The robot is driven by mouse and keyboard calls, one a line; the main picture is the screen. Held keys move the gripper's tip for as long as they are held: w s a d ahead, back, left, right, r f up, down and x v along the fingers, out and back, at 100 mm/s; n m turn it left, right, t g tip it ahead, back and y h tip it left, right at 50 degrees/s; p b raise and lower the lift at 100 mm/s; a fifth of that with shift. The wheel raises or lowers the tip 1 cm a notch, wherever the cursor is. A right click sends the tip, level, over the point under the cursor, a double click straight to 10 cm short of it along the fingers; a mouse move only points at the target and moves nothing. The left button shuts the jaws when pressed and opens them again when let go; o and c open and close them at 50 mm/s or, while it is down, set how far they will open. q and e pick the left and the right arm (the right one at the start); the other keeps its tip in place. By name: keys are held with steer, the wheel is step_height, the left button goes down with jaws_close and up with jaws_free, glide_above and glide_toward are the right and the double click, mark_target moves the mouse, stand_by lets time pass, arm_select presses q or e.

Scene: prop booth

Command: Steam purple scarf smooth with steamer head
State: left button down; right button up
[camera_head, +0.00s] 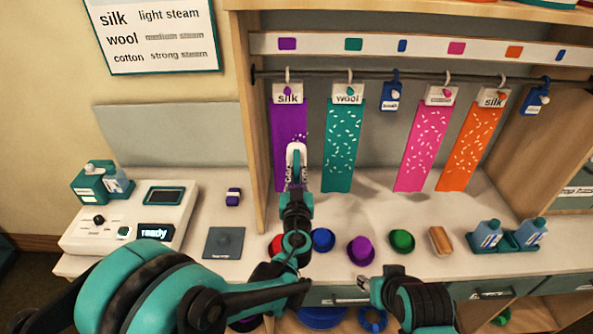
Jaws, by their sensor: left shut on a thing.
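The purple scarf (290,120) hangs from the rod under a tag reading "silk". Pale flecks show on its lower right part, and its left and upper parts look plain. My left gripper (297,180) is shut on the white steamer head (297,152), which is in front of the scarf's lower half and hides part of it. I cannot tell whether the head touches the cloth. My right gripper (378,283) is low at the counter's front edge, apart from the scarf; its finger opening is unclear.
Teal (343,140), pink (424,145) and orange (470,145) flecked scarves hang to the right. A console (135,215) reading "ready" and a dark pad (223,243) lie left. Small hats, a brush (440,240) and a bottle tray (510,241) line the counter. A wall chart (155,35) pairs silk with light steam.

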arm_select(q)
step_height(320, 180, down, 8)
steer(key=b, duration=0.7)
stand_by(0.6)
stand_by(1.4)
steer(key=s, duration=1.5)
stand_by(0.8)
